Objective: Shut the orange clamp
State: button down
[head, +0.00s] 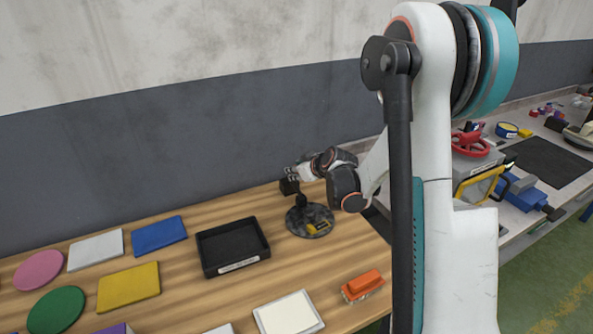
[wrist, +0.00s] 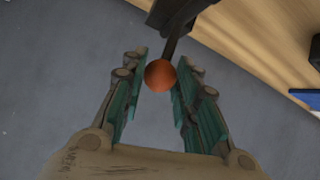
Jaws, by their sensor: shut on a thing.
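In the wrist view an orange round knob (wrist: 160,75) sits at the end of a black lever (wrist: 174,40), between the two teal-padded fingers of my gripper (wrist: 162,68). My gripper is shut on this knob. The knob cannot be made out there.
Coloured plates cover the left. The grey wall (head: 180,140) is close behind.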

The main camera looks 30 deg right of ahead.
dwell(0.3)
jog(key=c, duration=1.2)
grip_release()
jog(key=shift+f, duration=0.1)
jog(key=v, duration=1.2)
jog(key=shift+a, duration=0.1)
